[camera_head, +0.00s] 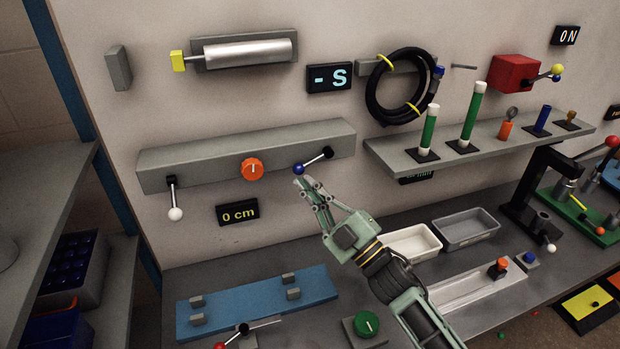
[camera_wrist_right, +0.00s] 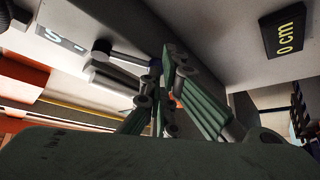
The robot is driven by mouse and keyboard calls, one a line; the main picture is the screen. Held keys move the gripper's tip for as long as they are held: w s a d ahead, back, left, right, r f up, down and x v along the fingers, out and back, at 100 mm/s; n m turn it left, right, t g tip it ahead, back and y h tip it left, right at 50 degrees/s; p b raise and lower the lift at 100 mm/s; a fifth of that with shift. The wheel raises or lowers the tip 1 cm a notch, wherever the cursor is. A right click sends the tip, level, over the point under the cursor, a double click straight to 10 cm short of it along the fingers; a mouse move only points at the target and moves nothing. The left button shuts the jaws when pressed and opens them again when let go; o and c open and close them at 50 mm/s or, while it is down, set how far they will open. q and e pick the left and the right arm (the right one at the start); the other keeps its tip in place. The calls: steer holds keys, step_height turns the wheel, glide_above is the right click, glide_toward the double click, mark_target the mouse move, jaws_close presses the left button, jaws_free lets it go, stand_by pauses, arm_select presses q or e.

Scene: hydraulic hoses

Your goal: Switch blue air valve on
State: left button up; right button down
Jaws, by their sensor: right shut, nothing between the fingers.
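The blue-knobbed valve lever (camera_head: 298,169) sits at the right end of a long grey wall bar (camera_head: 215,155). My left gripper is not in view.
The bar also carries an orange dial (camera_head: 252,169) and a white-knobbed lever (camera_head: 175,213) pointing down. A "0 cm" display (camera_head: 238,212) hangs below. A shelf with green cylinders (camera_head: 429,130) is at right. Blue plate (camera_head: 255,305) and trays (camera_head: 466,230) lie on the bench below.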

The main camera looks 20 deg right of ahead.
steer(key=shift+w+a+r+m+t+h+b, duration=0.1)
steer(key=shift+a+r+m+t+h+b, duration=0.15)
steer(key=shift+m, duration=0.25)
steer(key=shift+w+a+r+m+t+h+b, duration=0.15)
steer(key=shift+m+t+h+b, duration=0.15)
steer(key=shift+m, duration=0.2)
steer(key=shift+s+a+r+p, duration=0.1)
steer(key=shift+a+r+p, duration=0.15)
steer(key=shift+r+p, duration=0.25)
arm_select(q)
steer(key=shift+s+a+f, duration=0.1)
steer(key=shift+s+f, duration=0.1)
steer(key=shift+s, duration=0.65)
arm_select(e)
steer(key=shift+f, duration=0.1)
